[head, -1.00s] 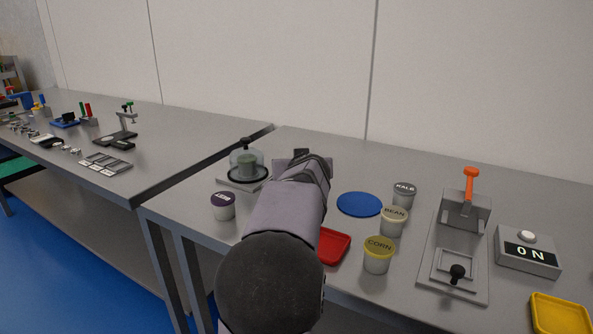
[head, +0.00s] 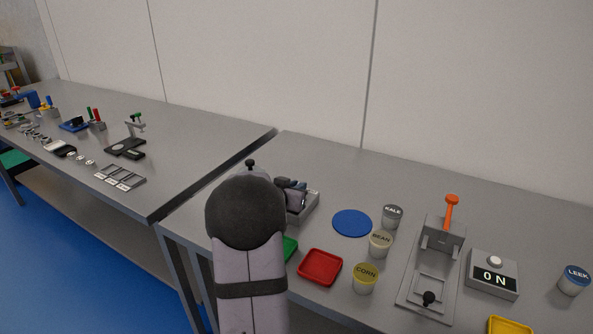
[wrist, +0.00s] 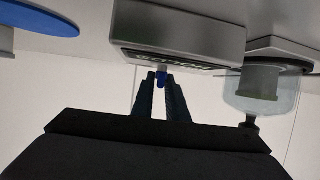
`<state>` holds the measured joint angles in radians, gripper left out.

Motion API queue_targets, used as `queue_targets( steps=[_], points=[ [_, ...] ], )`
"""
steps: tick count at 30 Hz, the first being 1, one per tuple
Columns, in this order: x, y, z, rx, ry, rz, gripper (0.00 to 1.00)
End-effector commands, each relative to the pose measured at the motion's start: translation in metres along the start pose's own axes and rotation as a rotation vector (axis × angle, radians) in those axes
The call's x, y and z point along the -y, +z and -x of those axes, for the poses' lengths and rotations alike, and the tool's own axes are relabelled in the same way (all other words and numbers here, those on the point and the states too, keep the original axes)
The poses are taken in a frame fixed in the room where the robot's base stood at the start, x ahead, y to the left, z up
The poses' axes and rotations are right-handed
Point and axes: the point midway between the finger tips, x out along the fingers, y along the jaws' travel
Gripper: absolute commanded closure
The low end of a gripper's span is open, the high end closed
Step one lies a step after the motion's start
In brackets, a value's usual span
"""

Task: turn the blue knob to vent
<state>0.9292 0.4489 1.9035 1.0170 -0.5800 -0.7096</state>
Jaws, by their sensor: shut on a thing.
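The blue knob (wrist: 161,73) shows in the wrist view on the dark front panel of a grey box (wrist: 185,30). My gripper (wrist: 159,83) is shut on the knob, one finger on each side. The lettering on the panel is too small and slanted to read, so I cannot tell the knob's setting. In the head view my gripper (head: 292,188) is at the grey box (head: 307,207), and the knob is hidden. A clear dome (wrist: 258,93) with a tub inside stands beside the box; in the head view only its black top knob (head: 250,163) shows above my arm.
A blue disc (head: 351,223), tubs marked KALE (head: 392,216), BEAN (head: 381,243) and CORN (head: 365,278), and a red tray (head: 320,267) lie right of the box. Further right are a press with an orange handle (head: 451,210), an ON box (head: 493,275) and a LEEK tub (head: 574,280).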

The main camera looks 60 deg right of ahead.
Motion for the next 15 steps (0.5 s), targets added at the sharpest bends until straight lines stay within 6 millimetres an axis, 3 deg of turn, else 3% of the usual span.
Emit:
queue_targets(
  steps=[15],
  points=[
    [0.0004,-0.0015,0.0011,-0.003,0.112,-0.044,1.0]
  ],
)
